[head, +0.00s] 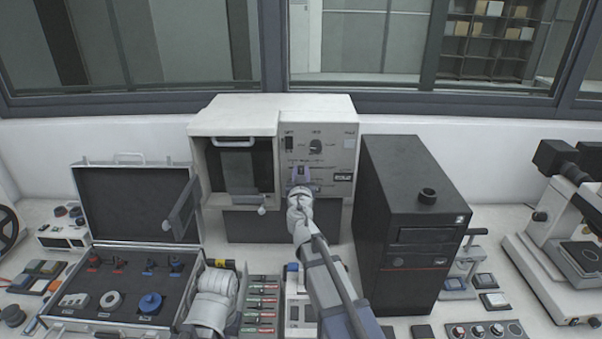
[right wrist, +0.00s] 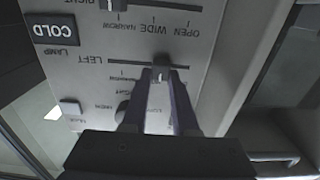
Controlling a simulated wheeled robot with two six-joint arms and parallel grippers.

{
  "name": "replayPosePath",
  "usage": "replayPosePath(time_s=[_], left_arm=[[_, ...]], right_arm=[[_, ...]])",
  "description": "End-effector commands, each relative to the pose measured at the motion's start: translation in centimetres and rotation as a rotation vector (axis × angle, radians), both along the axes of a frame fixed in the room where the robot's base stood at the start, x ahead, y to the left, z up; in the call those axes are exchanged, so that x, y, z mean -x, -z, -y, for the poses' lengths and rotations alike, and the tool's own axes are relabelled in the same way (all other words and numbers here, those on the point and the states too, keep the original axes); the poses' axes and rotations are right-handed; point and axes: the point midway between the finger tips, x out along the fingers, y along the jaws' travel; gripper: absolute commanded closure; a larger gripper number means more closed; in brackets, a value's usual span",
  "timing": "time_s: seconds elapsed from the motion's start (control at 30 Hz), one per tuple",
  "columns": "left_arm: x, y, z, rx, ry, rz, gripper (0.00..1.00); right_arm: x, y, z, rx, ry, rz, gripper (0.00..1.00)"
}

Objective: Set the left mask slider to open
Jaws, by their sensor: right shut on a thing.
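The control panel (head: 330,140) is on the right part of the pale press housing in the head view. In the right wrist view the panel appears upside down, with a row marked LEFT. My right gripper (head: 301,175) reaches up to the panel. In the right wrist view its two fingers (right wrist: 161,80) are shut on the left mask slider's knob (right wrist: 160,73). The knob is near the middle of its track, around the WIDE mark, short of the OPEN end at picture right. The fingers hide part of the scale.
Another slider's knob (right wrist: 107,5), on the RIGHT row, shows at the wrist view's top edge. A black tower unit (head: 410,220) stands close to the right of my right arm. An open case (head: 130,270) and a microscope (head: 560,230) stand at the sides.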

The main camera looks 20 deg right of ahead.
Motion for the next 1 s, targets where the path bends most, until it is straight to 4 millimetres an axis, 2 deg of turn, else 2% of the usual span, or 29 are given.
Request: replayPosePath(time_s=[0.3, 0.53, 0.57, 0.6, 0.8, 1.0], left_arm=[[0.0, 0.0, 0.0, 0.000, 0.000, 0.000, 1.00], [0.0, 0.0, 0.0, 0.000, 0.000, 0.000, 1.00], [0.0, 0.0, 0.0, 0.000, 0.000, 0.000, 1.00], [0.0, 0.0, 0.0, 0.000, 0.000, 0.000, 1.00], [0.0, 0.0, 0.0, 0.000, 0.000, 0.000, 1.00], [0.0, 0.0, 0.0, 0.000, 0.000, 0.000, 1.00]], right_arm=[[-1.0, 0.0, -3.1, 0.000, -0.002, 0.000, 1.00], [-0.9, 0.0, -3.2, 0.000, -0.004, 0.000, 1.00], [-0.9, 0.0, -3.2, 0.000, -0.004, 0.000, 0.71], [-0.9, 0.0, -3.2, 0.000, -0.005, 0.000, 0.66], [-0.9, 0.0, -3.1, 0.000, -0.003, 0.000, 0.44], [-0.9, 0.0, -3.1, 0.000, -0.002, 0.000, 0.43]])
